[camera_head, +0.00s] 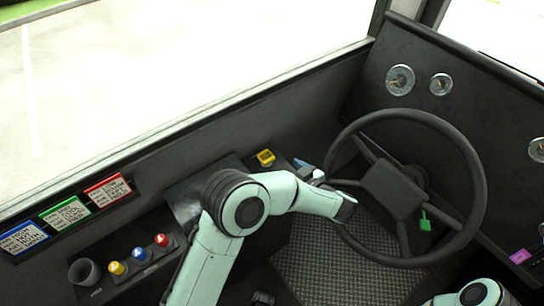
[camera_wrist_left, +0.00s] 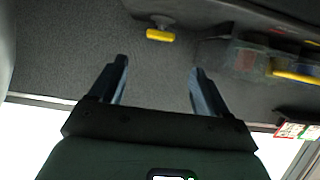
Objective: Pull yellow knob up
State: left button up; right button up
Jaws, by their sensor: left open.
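A square yellow knob (camera_head: 265,157) stands on the dark side console below the window, left of the steering wheel. A yellow knob (camera_wrist_left: 160,35) shows in the left wrist view, above and beyond the fingertips. My left gripper (camera_head: 302,164) is to the right of the square knob in the head view, apart from it. In the left wrist view its two fingers (camera_wrist_left: 159,68) are spread, with nothing between them. A smaller round yellow knob (camera_head: 117,268) sits in a row at the lower left. Only part of my right arm shows, at the bottom right; its gripper is not visible.
Blue (camera_head: 139,254) and red (camera_head: 161,240) knobs share the lower-left row. A cup-like holder (camera_head: 84,271) is beside them, and coloured label plates (camera_head: 65,213) are above. The steering wheel (camera_head: 340,135) stands close to the right of my left gripper.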

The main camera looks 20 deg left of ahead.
aim_at(266, 156)
pick_arm(q)
jog(key=b+x, duration=0.2)
jog(key=x, duration=0.8)
jog(key=shift+w+a+f, duration=0.15)
jog(key=shift+w+f, duration=0.05)
pick_arm(e)
jog(key=shift+t, duration=0.5)
jog(key=w+f, duration=0.1)
jog(key=w+d, duration=0.1)
jog(key=w+f, duration=0.1)
jog(key=shift+w+d+f, duration=0.15)
jog(key=shift+d+f, duration=0.1)
jog(key=shift+f, duration=0.05)
